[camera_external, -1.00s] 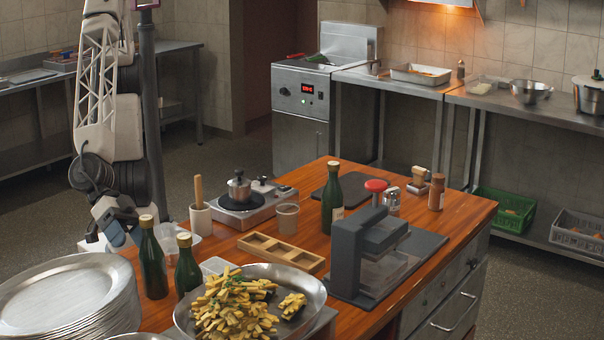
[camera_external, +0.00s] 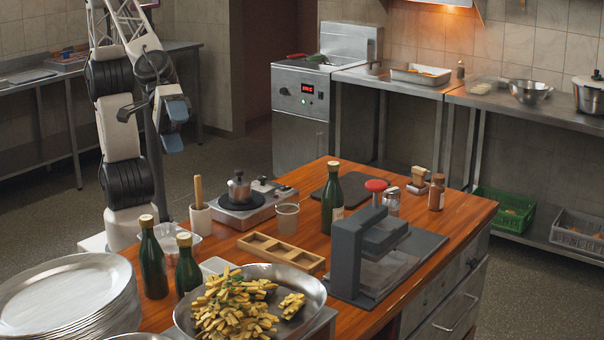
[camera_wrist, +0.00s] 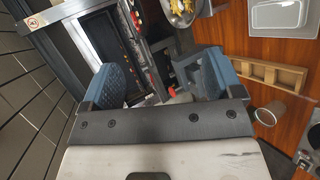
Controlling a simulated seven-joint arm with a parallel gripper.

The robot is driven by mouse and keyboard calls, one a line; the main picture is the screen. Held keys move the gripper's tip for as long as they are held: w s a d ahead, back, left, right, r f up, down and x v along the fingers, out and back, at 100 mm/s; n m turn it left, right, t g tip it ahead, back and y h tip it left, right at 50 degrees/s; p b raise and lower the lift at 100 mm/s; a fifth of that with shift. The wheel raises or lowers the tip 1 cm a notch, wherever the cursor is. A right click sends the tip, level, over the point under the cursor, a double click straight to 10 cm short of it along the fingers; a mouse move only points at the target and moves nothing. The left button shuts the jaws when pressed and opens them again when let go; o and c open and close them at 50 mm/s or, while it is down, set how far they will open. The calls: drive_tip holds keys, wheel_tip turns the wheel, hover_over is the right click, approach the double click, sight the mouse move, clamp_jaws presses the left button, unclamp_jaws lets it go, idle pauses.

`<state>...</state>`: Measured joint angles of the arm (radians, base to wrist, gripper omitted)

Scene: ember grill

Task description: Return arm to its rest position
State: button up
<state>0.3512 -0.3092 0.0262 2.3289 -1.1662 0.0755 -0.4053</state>
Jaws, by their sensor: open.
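My gripper (camera_external: 174,124) is raised in the air at the left of the external view, above and behind the left end of the wooden counter (camera_external: 312,180). Its blue fingertips point down. In the wrist view my gripper (camera_wrist: 160,88) shows two blue fingers spread wide with nothing between them. The arm is folded above its base, clear of the counter.
Near the base stand green bottles (camera_external: 152,258), a plate stack (camera_external: 68,295) and a mortar with pestle (camera_external: 200,215). A fries pan (camera_external: 312,298), a wooden tray (camera_external: 282,252) and a grey press (camera_external: 350,265) are on the counter. The air around my gripper looks clear.

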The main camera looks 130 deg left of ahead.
drive_tip(key=s+a+f+m+g+y, duration=0.1)
drive_tip(key=s+a+f+m+g, duration=0.1)
drive_tip(key=s+a+f+m, duration=0.2)
drive_tip(key=s+a+f+m+g+y, duration=0.2)
drive_tip(key=s+a+m, duration=0.3)
drive_tip(key=s+a, duration=0.5)
drive_tip(key=s+a+f+m+g+y, duration=0.2)
drive_tip(key=s+a+f+m+g, duration=0.2)
drive_tip(key=s+a, duration=0.3)
drive_tip(key=s+f, duration=0.1)
drive_tip(key=s, duration=0.2)
drive_tip(key=shift+s+f+m, duration=0.35)
drive_tip(key=shift+m, duration=0.05)
